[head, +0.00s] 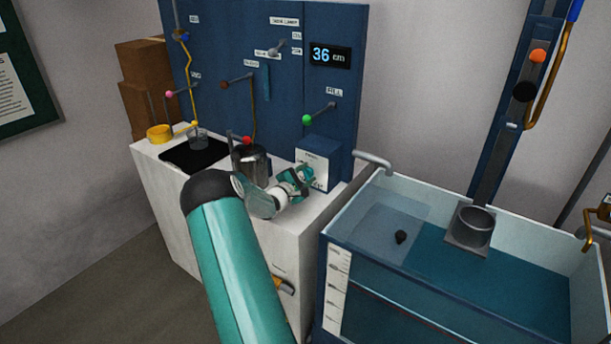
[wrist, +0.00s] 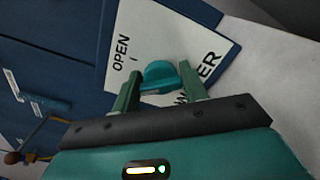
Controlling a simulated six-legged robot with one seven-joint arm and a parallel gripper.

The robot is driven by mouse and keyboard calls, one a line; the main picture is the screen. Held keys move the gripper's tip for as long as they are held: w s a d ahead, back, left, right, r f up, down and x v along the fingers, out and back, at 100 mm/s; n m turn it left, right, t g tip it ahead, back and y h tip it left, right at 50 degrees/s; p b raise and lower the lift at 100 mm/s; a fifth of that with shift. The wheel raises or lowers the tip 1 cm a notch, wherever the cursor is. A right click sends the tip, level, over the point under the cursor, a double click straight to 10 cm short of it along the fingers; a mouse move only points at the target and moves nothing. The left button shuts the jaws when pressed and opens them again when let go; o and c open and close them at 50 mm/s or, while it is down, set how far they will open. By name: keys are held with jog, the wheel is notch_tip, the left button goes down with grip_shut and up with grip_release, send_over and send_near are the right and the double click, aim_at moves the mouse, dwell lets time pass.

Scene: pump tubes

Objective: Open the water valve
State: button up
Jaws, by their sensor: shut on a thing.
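The water valve's teal knob (wrist: 160,74) sits on a white plate (wrist: 150,40) in the wrist view. The plate reads OPEN beside a small tick mark, with a partly covered word ending in ER. My gripper (wrist: 159,70) has its two green fingers on either side of the knob, shut on it. In the head view my gripper (head: 303,180) is at the front of the blue and white valve box (head: 318,155) on the white cabinet. The knob is hidden there behind the gripper.
The blue panel (head: 230,50) behind carries colored levers and a 36 cm display (head: 330,55). A water tank (head: 455,285) stands to the right, with a grey spout (head: 372,160) at its edge.

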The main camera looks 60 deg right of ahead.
jog(key=m, duration=0.3)
jog(key=shift+m, duration=0.3)
jog(key=shift+f+m, duration=0.1)
jog(key=shift+m, duration=1.7)
jog(key=o, duration=1)
jog(key=shift+a, duration=0.1)
jog(key=a, duration=0.4)
jog(key=w+a, duration=0.1)
jog(key=a, duration=0.4)
jog(key=w+a, duration=0.1)
jog(key=a, duration=0.3)
jog(key=shift+a, duration=0.25)
